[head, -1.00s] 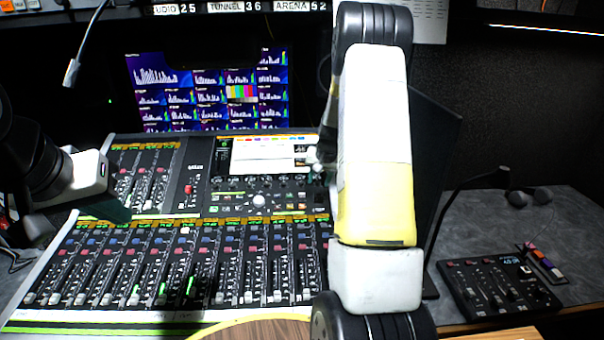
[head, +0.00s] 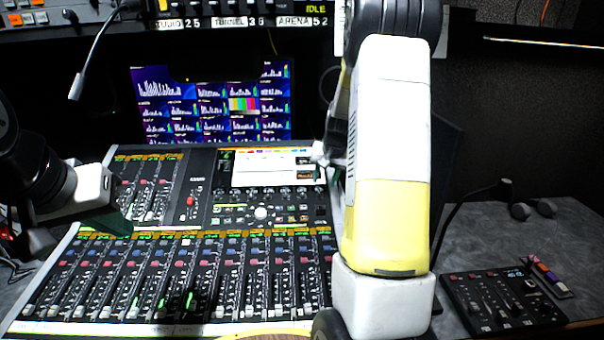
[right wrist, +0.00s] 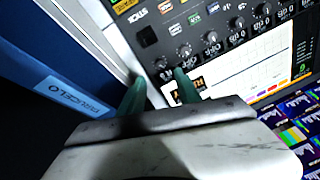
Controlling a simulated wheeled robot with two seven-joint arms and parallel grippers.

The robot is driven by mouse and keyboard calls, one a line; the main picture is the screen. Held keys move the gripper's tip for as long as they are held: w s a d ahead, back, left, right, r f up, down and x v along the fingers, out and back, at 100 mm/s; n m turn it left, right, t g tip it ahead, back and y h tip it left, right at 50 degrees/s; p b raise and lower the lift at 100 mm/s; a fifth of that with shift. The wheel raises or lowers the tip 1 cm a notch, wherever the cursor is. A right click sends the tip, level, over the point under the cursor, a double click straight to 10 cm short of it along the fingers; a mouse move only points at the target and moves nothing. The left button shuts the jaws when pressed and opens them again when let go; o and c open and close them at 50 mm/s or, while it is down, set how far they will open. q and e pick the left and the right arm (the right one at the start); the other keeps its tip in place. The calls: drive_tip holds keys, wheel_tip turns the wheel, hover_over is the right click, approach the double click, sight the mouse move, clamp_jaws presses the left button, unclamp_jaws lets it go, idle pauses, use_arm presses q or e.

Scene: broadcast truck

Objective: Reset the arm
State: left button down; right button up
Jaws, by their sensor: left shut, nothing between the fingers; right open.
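My right arm (head: 390,150), white and yellow, stands upright in front of the mixing console (head: 75,230) in the head view. Its gripper (head: 325,155) shows only in part at the forearm's left edge, near the console's light screen. In the right wrist view my right gripper (right wrist: 160,91) is open, its two green fingers apart with nothing between them. They point toward the console's knobs and screen; whether they touch is unclear. My left gripper (head: 112,222) is shut and empty, over the left part of the console.
A monitor with bar graphs (head: 210,105) stands behind the console. A gooseneck lamp (head: 90,60) hangs at upper left. A small control box (head: 500,300) and a headset (head: 530,209) lie on the grey desk at right. A blue labelled object (right wrist: 70,90) is close beside the right gripper.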

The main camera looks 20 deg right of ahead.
drive_tip(key=s+a+r+n+t+y, duration=0.1)
drive_tip(key=s+a+r+n+y, duration=0.15)
drive_tip(key=s+a+r, duration=1.05)
drive_tip(key=s+a+r+n, duration=0.1)
drive_tip(key=s+a+n, duration=0.1)
drive_tip(key=s, duration=0.7)
drive_tip(key=s+a+r+n, duration=0.2)
drive_tip(key=s+a, duration=0.1)
drive_tip(key=s, duration=0.6)
drive_tip(key=shift+s+a+r, duration=0.15)
drive_tip(key=shift+a+r, duration=0.1)
drive_tip(key=shift+a, duration=0.05)
drive_tip(key=shift+d, duration=0.15)
